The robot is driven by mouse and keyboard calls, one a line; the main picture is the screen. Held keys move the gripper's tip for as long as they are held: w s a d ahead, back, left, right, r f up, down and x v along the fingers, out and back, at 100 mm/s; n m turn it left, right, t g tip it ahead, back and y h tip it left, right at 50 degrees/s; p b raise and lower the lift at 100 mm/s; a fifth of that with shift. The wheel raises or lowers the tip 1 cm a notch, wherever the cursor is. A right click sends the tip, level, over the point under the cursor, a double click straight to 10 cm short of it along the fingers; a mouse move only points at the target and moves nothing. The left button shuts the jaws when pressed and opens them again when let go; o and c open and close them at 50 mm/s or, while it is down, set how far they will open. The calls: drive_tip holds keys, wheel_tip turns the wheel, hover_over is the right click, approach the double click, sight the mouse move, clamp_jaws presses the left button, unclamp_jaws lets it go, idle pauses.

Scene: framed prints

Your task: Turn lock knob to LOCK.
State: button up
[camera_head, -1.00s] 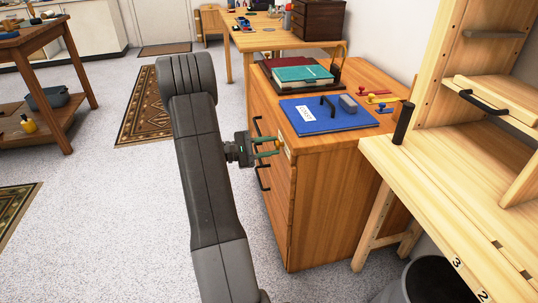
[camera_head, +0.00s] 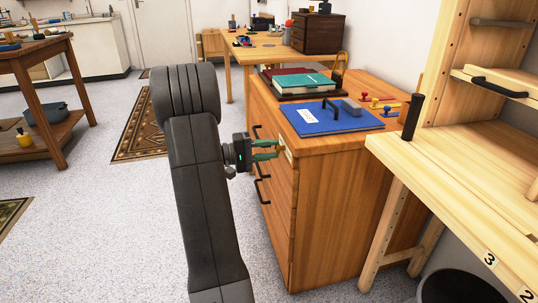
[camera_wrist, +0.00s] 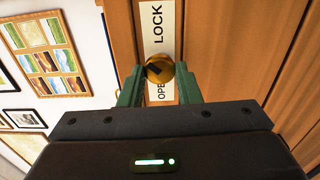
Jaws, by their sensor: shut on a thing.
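The brass lock knob (camera_wrist: 160,69) sits on a pale label plate (camera_wrist: 158,22) on the wooden cabinet (camera_head: 330,215). In the wrist view the plate reads LOCK above the knob and OPEN below it, the latter partly covered. A dark mark shows on the knob's face; which word it points to is not clear. My gripper (camera_head: 277,149) reaches the cabinet's upper front from the left. Its green fingers are shut on the knob, one on each side, as the wrist view (camera_wrist: 159,78) shows. In the head view the fingers mostly hide the knob.
Black drawer handles (camera_head: 262,190) are on the cabinet front below my gripper. A blue folder (camera_head: 330,117), a stack of books (camera_head: 303,82) and small coloured items lie on top. A wooden workbench (camera_head: 450,185) stands close at right.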

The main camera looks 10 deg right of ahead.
drive_tip(key=shift+m, duration=0.3)
idle(0.4)
drive_tip(key=o, duration=0.9)
drive_tip(key=shift+o, duration=0.2)
drive_tip(key=shift+a, duration=0.1)
drive_tip(key=a+p, duration=0.4)
drive_tip(key=a, duration=0.9)
drive_tip(key=shift+s+a, duration=0.25)
drive_tip(key=shift+a, duration=0.1)
drive_tip(key=d+b, duration=0.4)
drive_tip(key=d, duration=1)
drive_tip(key=shift+w, duration=0.25)
